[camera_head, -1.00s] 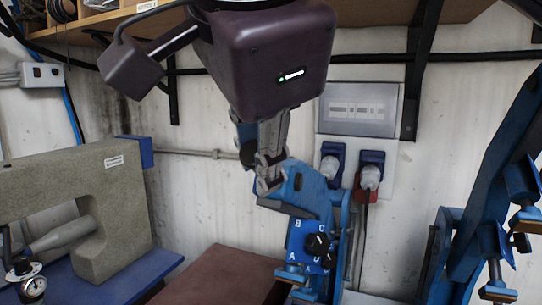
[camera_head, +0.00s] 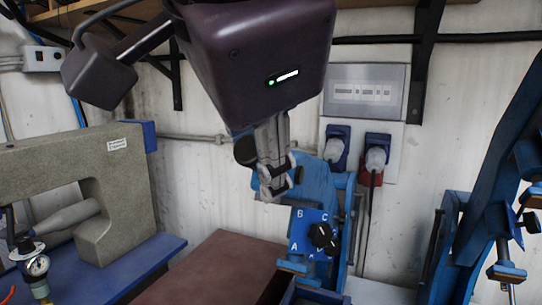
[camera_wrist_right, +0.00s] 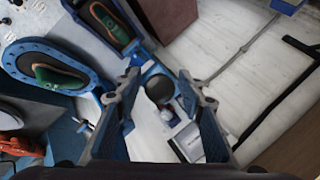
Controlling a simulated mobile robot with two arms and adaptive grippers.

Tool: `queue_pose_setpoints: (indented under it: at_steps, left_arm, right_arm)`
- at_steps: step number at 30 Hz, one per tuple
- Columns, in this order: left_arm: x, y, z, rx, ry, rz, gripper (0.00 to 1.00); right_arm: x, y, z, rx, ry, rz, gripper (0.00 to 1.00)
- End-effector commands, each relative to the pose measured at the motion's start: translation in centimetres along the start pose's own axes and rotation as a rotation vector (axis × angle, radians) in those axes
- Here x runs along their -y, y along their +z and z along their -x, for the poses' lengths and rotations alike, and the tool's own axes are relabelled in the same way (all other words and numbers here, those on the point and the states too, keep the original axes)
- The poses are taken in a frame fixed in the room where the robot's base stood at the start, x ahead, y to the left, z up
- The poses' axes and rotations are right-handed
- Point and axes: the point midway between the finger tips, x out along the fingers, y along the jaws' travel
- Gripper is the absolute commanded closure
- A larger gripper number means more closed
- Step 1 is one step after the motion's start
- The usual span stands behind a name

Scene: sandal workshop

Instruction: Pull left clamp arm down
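The left clamp arm (camera_head: 318,178) is blue and stands raised in the middle of the head view, above a blue plate (camera_head: 303,238) lettered A, B and C with a black knob (camera_head: 322,236). My right gripper (camera_head: 275,180) hangs at its left upper end and hides part of it. In the right wrist view my right gripper (camera_wrist_right: 158,82) has its fingers spread. The blue arm (camera_wrist_right: 151,71) with its dark round pad (camera_wrist_right: 160,89) shows between them. I cannot tell whether they touch. My left gripper is out of view.
Another blue arm (camera_head: 490,160) rises at the right. A grey machine (camera_head: 115,175) stands at the left, beside a brown block (camera_head: 215,265). Plugs and a grey panel (camera_head: 365,90) are on the wall behind. Sandals in blue moulds (camera_wrist_right: 45,75) show in the wrist view.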

Motion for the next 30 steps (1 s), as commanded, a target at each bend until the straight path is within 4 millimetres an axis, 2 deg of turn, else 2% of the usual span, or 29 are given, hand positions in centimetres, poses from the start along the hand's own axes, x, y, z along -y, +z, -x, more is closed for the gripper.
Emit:
queue_pose_setpoints:
  at_steps: [4, 7, 18, 24, 30]
  left_arm:
    - [0.2, 0.3, 0.0, 0.003, -0.003, 0.000, 0.48]
    - [0.2, 0.2, 0.0, 0.002, -0.002, 0.000, 0.48]
    - [0.0, 0.0, 0.0, 0.000, 0.000, 0.000, 0.48]
    - [0.0, 0.0, 0.0, 0.000, 0.000, 0.000, 0.48]
    - [0.0, 0.0, 0.0, 0.000, 0.000, 0.000, 0.48]
  right_arm:
    - [0.1, 0.0, 0.6, 0.001, -0.002, -0.001, 0.64]
    - [0.1, 0.1, 2.0, 0.000, -0.004, -0.001, 0.64]
    - [0.0, 0.0, 9.7, -0.002, -0.003, -0.003, 0.64]
    - [0.0, 0.0, 11.6, -0.001, -0.001, -0.002, 0.64]
    - [0.0, 0.0, 12.0, 0.000, 0.001, 0.000, 0.64]
